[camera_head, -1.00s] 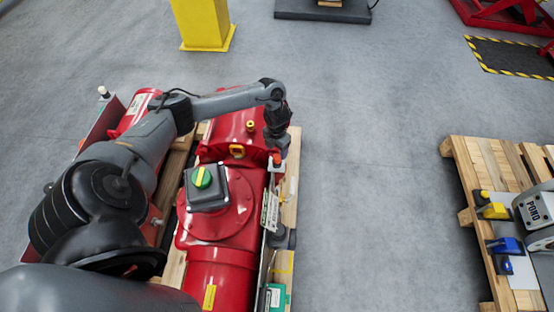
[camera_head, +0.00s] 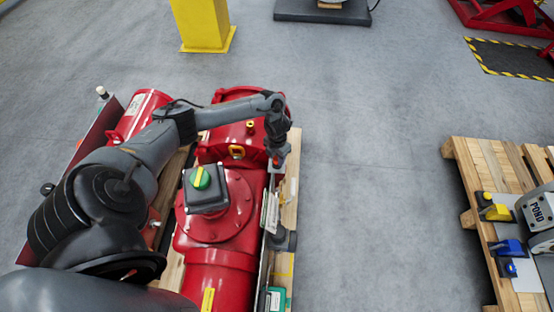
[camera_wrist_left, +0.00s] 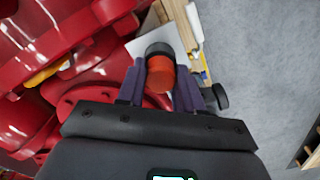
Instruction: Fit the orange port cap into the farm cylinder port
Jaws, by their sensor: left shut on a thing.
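The orange port cap (camera_wrist_left: 160,76) is held between the two fingers of my left gripper (camera_wrist_left: 160,88) in the left wrist view. A dark rounded part (camera_wrist_left: 159,49) lies directly beyond the orange; I cannot tell whether it belongs to the cap or to a port. In the head view my left gripper (camera_head: 276,153) points down at the right edge of the red actuator (camera_head: 217,215), with a speck of orange at its tip. The farm cylinder port cannot be made out clearly. My right gripper is out of view.
Another pallet (camera_head: 477,170) with yellow and blue parts stands at right. Grey floor between them is clear.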

